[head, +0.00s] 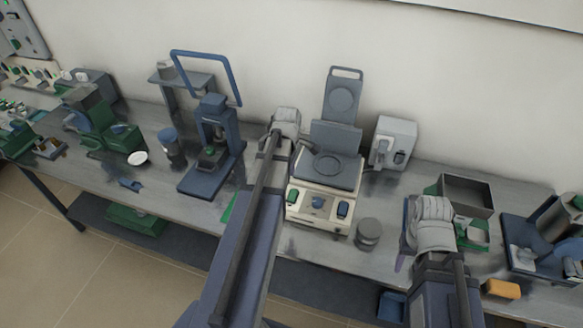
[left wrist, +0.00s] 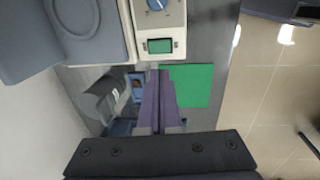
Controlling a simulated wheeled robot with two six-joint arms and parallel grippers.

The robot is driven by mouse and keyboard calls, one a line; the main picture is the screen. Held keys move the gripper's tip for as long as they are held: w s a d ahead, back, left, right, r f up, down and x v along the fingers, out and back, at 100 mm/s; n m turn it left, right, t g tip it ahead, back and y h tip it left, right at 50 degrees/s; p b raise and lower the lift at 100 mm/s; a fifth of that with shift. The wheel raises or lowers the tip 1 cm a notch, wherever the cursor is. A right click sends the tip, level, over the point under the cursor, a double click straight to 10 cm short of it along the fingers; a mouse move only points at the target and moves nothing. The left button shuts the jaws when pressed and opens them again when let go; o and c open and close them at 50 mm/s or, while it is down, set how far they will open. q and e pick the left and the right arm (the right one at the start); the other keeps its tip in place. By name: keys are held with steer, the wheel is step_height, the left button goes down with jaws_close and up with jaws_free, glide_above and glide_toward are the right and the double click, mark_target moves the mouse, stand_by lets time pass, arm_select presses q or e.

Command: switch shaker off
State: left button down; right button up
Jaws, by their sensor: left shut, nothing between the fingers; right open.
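The machine I take for the shaker is a cream box with a round-marked grey platform (head: 328,170). Its front panel (head: 318,216) has a green element at left, a blue dial in the middle and a blue switch at right. The left wrist view shows the green element (left wrist: 160,46) and the dial (left wrist: 157,4). My left gripper (left wrist: 160,75) is shut and empty, just off the panel's green end; my arm crosses left of the machine in the head view. My right gripper (head: 402,238) is open at the right; its fingers are partly hidden.
A blue press (head: 212,150) stands left of the machine, a green mat (left wrist: 192,85) beside it. A dark round jar (head: 368,235) stands at its right front. A white box (head: 393,142) is behind right. A grey open bin (head: 467,194) and yellow block (head: 501,288) lie further right.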

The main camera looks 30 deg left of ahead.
mark_target(293, 191)
arm_select(q)
steer(key=shift+w+a, duration=0.4)
steer(key=shift+w, duration=0.3)
steer(key=f+b, duration=0.4)
steer(key=w+f+b, duration=0.1)
steer(key=f+b, duration=0.7)
steer(key=shift+w+a+f+b, duration=0.2)
steer(key=shift+w+f+b, duration=0.15)
steer(key=shift+f+b, duration=0.05)
steer(key=shift+w+f+b, duration=0.1)
steer(key=shift+f+b, duration=0.45)
